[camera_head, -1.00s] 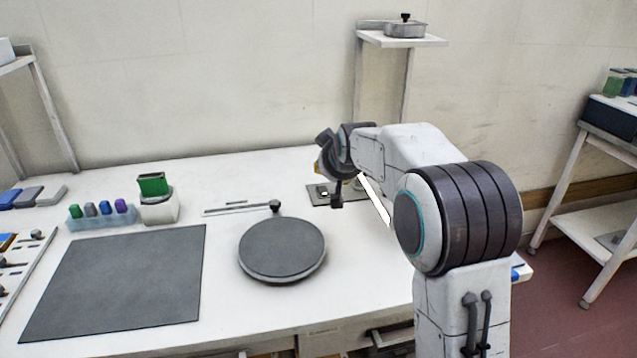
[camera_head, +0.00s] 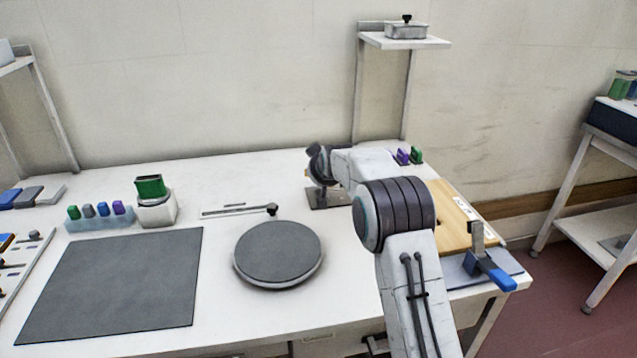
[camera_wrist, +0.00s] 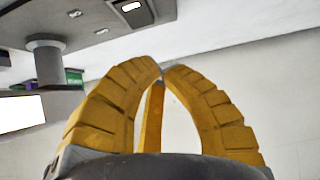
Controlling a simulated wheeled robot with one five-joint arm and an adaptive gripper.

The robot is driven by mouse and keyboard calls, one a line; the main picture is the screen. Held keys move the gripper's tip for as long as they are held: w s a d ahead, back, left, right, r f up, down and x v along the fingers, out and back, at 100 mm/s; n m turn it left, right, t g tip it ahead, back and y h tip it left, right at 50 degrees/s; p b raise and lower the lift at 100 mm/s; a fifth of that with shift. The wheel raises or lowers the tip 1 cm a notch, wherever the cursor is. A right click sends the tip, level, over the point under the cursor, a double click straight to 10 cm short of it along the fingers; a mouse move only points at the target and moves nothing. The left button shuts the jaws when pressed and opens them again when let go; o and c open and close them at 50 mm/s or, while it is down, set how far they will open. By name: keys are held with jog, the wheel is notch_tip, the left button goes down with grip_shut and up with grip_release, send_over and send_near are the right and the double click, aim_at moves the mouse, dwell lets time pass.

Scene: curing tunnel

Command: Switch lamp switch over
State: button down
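The dark switch plate (camera_head: 322,204) lies on the white bench, mostly covered by my arm in the head view. In the wrist view the plate (camera_wrist: 60,25) fills the top left. It carries a small dark switch with a bright white face (camera_wrist: 132,8) at the top edge. I cannot tell which way the switch is set. A grey post (camera_wrist: 46,58) stands by the plate, above a bright white panel (camera_wrist: 20,113).
A round grey turntable (camera_head: 279,253) and a dark mat (camera_head: 120,290) lie left of my arm. A wooden board (camera_head: 455,222) and a blue-handled clamp (camera_head: 490,268) are at the right edge. A shelf (camera_head: 400,41) stands behind.

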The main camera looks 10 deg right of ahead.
aim_at(316, 189)
jog(key=shift+w+f, duration=0.2)
jog(key=shift+f, duration=0.85)
jog(key=shift+w+f, duration=0.15)
jog(key=shift+f, duration=0.9)
jog(key=shift+f, duration=0.1)
jog(key=f+b, duration=0.1)
jog(key=b, duration=0.1)
jog(key=shift+w+b, duration=0.1)
jog(key=shift+b, duration=0.25)
jog(key=shift+w+b, duration=0.1)
jog(key=shift+b, duration=0.45)
